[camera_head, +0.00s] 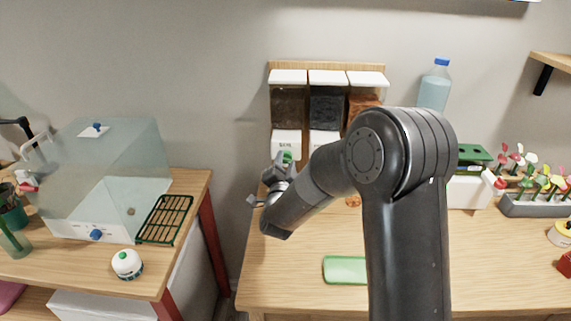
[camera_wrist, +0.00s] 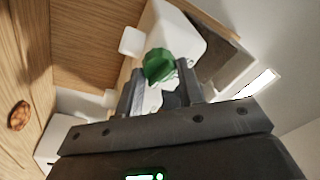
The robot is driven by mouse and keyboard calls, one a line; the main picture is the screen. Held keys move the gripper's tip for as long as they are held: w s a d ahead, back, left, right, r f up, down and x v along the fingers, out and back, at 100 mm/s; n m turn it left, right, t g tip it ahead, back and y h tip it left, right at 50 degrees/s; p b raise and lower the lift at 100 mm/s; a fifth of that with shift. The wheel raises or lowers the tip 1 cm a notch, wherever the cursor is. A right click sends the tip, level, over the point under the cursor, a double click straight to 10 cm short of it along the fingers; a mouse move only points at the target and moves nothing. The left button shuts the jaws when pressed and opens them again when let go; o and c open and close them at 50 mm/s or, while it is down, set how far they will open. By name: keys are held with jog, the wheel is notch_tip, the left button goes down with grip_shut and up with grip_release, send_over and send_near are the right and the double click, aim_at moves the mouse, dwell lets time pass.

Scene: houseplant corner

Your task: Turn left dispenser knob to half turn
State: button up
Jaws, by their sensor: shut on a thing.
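The left dispenser (camera_head: 289,108), with a dark filling, a white lid and a white labelled base, is the leftmost of 3 dispensers on a wooden back board. Its green knob (camera_head: 288,156) is at the front of the base and partly covered by my gripper (camera_head: 284,163) in the head view. In the wrist view the ridged green knob (camera_wrist: 160,65) sits between the fingertips of my gripper (camera_wrist: 162,82), which is shut on it. The knob's exact angle cannot be read. The dispenser's white body (camera_wrist: 176,30) shows behind it.
The middle dispenser (camera_head: 327,106) and right dispenser (camera_head: 364,104) stand close beside it, their lower parts hidden by my arm. A green tray (camera_head: 345,269) lies on the table (camera_head: 290,275). A blue-capped bottle (camera_head: 434,88) stands at the back right. A clear-walled box (camera_head: 100,170) is on the left table.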

jog(key=m, duration=0.4)
jog(key=m+h, duration=0.1)
jog(key=m, duration=0.3)
jog(key=shift+g, duration=0.3)
jog(key=m, duration=0.4)
jog(key=shift+h, duration=0.3)
jog(key=shift+a+m+g, duration=0.1)
jog(key=shift+m+g, duration=0.4)
jog(key=shift+m, duration=1.5)
jog(key=shift+f, duration=0.1)
jog(key=o, duration=1)
jog(key=s, duration=0.3)
jog(key=s+a, duration=0.1)
jog(key=s, duration=0.6)
jog(key=shift+s+a, duration=0.25)
jog(key=shift+s, duration=0.15)
